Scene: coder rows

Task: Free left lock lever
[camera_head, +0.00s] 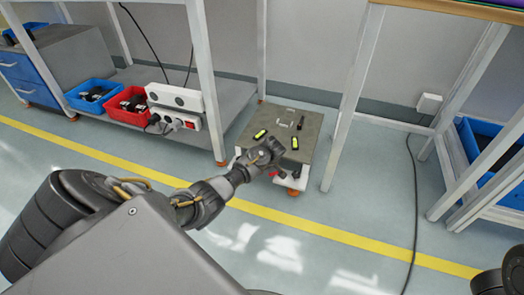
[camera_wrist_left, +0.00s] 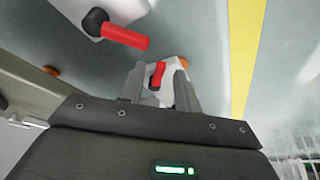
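A low unit (camera_head: 313,125) with a grey-brown top and white lower parts stands on the floor. In the left wrist view, one red lever (camera_wrist_left: 157,76) sits on a white part between the fingers of my left gripper (camera_wrist_left: 158,82). The fingers are apart, with gaps beside the lever; I cannot tell whether they touch it. A second red lever (camera_wrist_left: 125,36) with a black pivot is at upper left on another white part, outside the fingers. In the head view, my left gripper (camera_head: 285,177) is at the unit's front, hiding part of it. A bit of red (camera_head: 272,174) shows beside it.
Table legs (camera_head: 350,100) stand close on both sides of the unit. A low shelf to the left holds blue (camera_head: 70,97) and red (camera_head: 112,107) bins and a white power strip (camera_head: 178,121). A black cable (camera_head: 416,200) lies on the floor at right. The floor in front is clear.

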